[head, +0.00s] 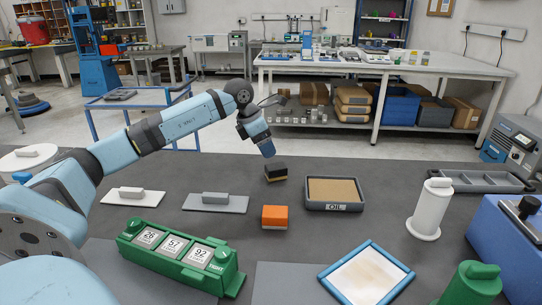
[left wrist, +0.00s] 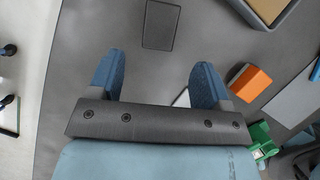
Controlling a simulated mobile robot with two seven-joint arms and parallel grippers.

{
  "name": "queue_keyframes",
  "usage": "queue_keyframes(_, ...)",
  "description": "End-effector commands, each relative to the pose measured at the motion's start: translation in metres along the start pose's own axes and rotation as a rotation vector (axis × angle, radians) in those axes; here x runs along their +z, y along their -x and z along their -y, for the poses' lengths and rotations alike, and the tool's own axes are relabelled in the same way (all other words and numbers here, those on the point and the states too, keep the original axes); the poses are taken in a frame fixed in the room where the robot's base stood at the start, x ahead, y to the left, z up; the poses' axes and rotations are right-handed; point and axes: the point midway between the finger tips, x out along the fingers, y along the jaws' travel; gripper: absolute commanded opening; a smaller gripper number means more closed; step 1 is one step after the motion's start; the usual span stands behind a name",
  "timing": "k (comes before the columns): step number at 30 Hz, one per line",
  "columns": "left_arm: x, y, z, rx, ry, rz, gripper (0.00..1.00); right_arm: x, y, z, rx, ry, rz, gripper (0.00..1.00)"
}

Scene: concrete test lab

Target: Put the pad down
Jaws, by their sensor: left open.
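A black pad (head: 276,169) with a yellowish lower edge rests on the dark table, left of the tray marked OIL (head: 334,207). My left gripper (head: 268,150) is just above and behind it in the head view. In the left wrist view a dark rectangle, seemingly this pad (left wrist: 160,25), lies beyond the spread fingertips (left wrist: 157,68), with nothing held between them. An orange pad (head: 275,216) sits nearer on the table; it also shows in the left wrist view (left wrist: 250,83). My right gripper is in neither view.
Grey and white plates with handles (head: 216,202) lie left. A green box with number cards (head: 180,255) stands in front. A blue-framed panel (head: 366,276), a white spool-shaped post (head: 428,210) and a divided grey tray (head: 480,181) are right.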

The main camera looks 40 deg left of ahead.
Motion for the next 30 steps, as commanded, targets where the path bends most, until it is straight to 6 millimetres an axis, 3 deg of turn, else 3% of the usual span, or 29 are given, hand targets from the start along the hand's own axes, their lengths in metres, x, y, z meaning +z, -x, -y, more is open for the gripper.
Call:
queue_keyframes(3,0.0,0.016,0.0,0.0,-0.001,-0.001,0.72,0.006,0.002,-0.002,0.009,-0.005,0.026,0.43)
queue_keyframes(7,0.0,0.023,0.0,0.0,0.0,-0.001,0.72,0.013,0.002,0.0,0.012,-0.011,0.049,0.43)
queue_keyframes(30,0.0,0.024,0.0,-0.001,0.0,0.0,0.72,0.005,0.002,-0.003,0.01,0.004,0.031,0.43)
